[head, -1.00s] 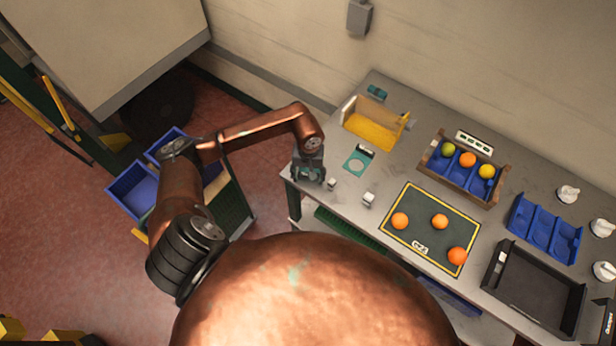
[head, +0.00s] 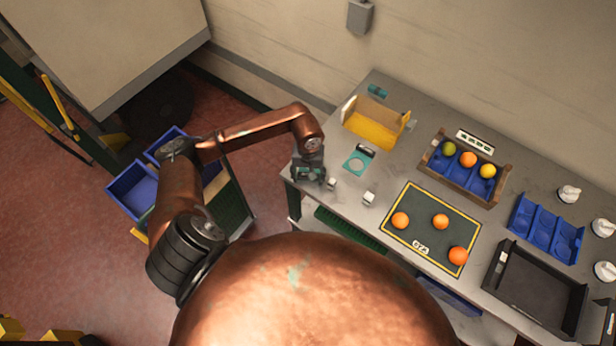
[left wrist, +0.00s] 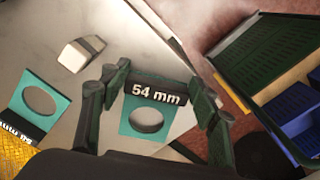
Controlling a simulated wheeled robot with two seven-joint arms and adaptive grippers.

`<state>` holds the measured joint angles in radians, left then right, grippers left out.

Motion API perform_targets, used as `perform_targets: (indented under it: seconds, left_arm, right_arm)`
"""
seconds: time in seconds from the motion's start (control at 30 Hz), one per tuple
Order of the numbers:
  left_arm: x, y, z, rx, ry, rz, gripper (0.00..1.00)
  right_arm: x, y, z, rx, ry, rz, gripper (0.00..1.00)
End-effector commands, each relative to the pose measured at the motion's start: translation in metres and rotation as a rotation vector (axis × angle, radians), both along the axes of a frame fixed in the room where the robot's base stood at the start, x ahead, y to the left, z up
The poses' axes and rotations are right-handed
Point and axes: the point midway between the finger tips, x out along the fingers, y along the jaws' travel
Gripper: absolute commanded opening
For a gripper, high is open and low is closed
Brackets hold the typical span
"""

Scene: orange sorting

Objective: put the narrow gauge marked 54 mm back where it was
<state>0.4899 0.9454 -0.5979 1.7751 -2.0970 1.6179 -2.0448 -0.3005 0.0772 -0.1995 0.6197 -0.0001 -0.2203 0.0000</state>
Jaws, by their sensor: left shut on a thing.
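The narrow gauge marked 54 mm (left wrist: 148,120) is a teal plate with a round hole and a black label bar. In the left wrist view it sits between the two fingers of my left gripper (left wrist: 160,88), which is shut on its black bar. In the head view my left gripper (head: 308,173) is at the left end of the grey table (head: 340,205), and it hides most of the gauge there. A second teal gauge with a hole (head: 356,163) lies on the table to the right; it also shows in the left wrist view (left wrist: 38,98). My right gripper is out of view.
Small white blocks (head: 369,198) lie near the gripper. A yellow bin (head: 370,131) stands behind the second gauge. Further right are a dark mat (head: 419,222) with oranges, a wooden crate (head: 457,190) with fruit, a blue tray (head: 545,229) and a black tray (head: 538,290). Blue bins (head: 133,188) stand left.

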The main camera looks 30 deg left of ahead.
Motion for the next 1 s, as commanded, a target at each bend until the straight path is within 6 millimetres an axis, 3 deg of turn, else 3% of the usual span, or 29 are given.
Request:
perform_targets:
  seconds: [0.7,0.73,1.0]
  left_arm:
    - [0.0,-0.0002,-0.007,0.0,0.0,0.0,0.33]
    - [0.0,-0.0002,-0.007,0.0,0.0,0.0,0.58]
    - [0.0,-0.0001,-0.0071,0.0,0.0,0.0,0.76]
  right_arm:
    - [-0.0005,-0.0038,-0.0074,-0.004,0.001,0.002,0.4]
    - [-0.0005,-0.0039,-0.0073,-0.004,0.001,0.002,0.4]
    - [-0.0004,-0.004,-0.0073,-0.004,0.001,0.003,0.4]
